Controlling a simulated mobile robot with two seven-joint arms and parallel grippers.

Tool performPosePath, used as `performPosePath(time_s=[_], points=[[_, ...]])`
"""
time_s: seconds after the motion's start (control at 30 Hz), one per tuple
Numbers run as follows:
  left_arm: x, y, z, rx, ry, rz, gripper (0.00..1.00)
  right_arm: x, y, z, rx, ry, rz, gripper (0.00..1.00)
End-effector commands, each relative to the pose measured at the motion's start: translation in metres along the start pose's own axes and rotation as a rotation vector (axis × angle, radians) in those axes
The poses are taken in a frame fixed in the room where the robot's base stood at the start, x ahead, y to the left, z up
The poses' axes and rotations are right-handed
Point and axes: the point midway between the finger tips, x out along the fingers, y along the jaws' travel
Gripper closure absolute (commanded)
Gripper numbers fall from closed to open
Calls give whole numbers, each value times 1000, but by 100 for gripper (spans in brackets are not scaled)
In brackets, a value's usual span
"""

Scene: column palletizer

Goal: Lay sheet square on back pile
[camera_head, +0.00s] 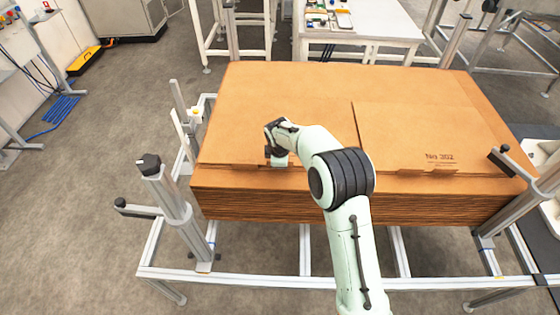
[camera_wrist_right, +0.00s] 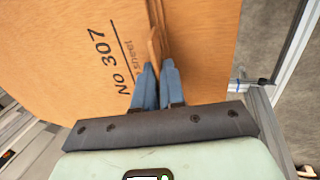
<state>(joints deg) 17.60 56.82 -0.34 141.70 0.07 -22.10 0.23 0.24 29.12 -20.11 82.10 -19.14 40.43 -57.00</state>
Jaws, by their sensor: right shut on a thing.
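Brown cardboard sheets lie in a wide stack (camera_head: 330,208) on a metal frame in the head view. A sheet (camera_head: 270,100) lies at the left of its top, and a sheet marked "No 302" (camera_head: 440,125) lies at the right. My right gripper (camera_head: 277,158) is at the near edge of the left part. In the right wrist view its blue fingers (camera_wrist_right: 158,82) are shut on a brown cardboard edge or tab, beside a sheet (camera_wrist_right: 70,45) printed "No 307". How far the held sheet reaches is unclear. Which part is the back pile I cannot tell. My left gripper is not in view.
The metal frame (camera_head: 300,278) has posts near the stack corners, including a left front post (camera_head: 170,200) with a black-tipped arm. A white table (camera_head: 365,32) with small items stands behind. Grey floor at left is mostly clear.

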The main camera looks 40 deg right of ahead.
Motion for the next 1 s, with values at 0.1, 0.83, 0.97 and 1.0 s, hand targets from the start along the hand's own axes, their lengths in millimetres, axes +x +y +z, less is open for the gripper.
performPosePath(time_s=[0.1, 0.83, 0.97, 1.0], points=[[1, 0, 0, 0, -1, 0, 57, 2, 0, 0, 0, 0, 1, 100], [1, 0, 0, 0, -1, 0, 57, -32, 0, -1, 1, 5, 5, 61], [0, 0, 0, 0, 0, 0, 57, -62, 0, -1, 0, 5, 5, 61], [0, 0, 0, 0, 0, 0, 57, -71, 0, -1, 0, 4, 4, 61]])
